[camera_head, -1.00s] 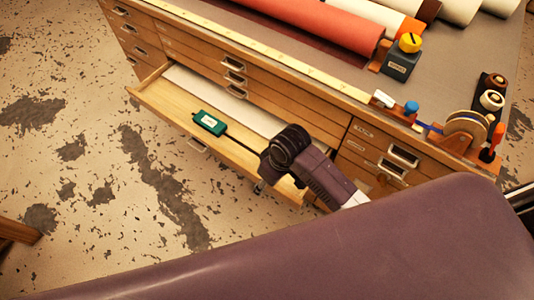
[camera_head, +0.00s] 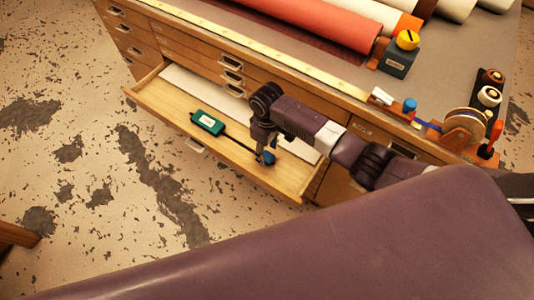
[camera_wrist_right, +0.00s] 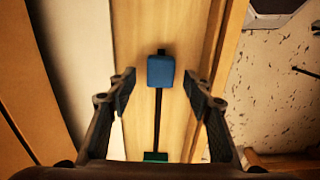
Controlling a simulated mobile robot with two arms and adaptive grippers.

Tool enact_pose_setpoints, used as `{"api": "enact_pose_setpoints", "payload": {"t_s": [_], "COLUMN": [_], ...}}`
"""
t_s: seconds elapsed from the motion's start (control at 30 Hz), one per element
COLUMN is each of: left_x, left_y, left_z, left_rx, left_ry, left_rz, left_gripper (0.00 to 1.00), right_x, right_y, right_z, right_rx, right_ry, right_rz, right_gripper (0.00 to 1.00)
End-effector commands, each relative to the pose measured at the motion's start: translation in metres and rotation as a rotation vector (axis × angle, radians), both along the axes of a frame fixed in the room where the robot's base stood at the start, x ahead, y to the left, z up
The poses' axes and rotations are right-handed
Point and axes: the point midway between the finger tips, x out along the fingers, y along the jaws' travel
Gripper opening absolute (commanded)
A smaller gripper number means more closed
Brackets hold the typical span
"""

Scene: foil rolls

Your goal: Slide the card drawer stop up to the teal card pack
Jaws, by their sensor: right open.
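The teal card pack (camera_head: 208,122) lies in the open drawer (camera_head: 160,104), left of my right gripper. The card drawer stop is a blue block (camera_head: 268,158) on a thin dark rail that runs toward the pack. A clear gap separates stop and pack. My right gripper (camera_head: 264,150) points down at the stop, partly covering it. In the right wrist view, its open fingers (camera_wrist_right: 160,88) are spread to either side of the blue stop (camera_wrist_right: 160,71), with space on both sides. The pack's edge (camera_wrist_right: 156,156) shows at the bottom there. My left gripper is out of view.
The wooden cabinet's top carries a red roll (camera_head: 300,38), a dark box with a yellow knob (camera_head: 400,60) and a tape dispenser (camera_head: 464,128). The drawer's front wall (camera_head: 230,160) borders the stop. The floor in front is open.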

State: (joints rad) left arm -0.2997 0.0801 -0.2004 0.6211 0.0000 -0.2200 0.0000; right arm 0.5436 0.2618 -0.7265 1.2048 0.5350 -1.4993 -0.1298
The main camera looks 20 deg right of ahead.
Motion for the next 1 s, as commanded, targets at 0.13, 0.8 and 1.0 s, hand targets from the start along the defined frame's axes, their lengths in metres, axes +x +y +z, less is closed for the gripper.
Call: {"api": "enact_pose_setpoints", "payload": {"t_s": [0.13,0.8,1.0], "left_x": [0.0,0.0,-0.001], "left_y": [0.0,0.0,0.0], "left_z": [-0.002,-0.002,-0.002], "left_rx": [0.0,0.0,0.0], "left_ry": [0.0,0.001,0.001], "left_rz": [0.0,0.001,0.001], "left_gripper": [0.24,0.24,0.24], "right_x": [0.0,0.0,0.0], "right_y": [0.0,0.0,0.0], "right_z": [-0.016,-0.023,-0.023], "right_rx": [-0.001,0.001,0.001], "right_ry": [0.001,-0.001,-0.001], "right_rz": [0.0,0.0,0.0], "right_gripper": [0.46,0.17,0.0]}}
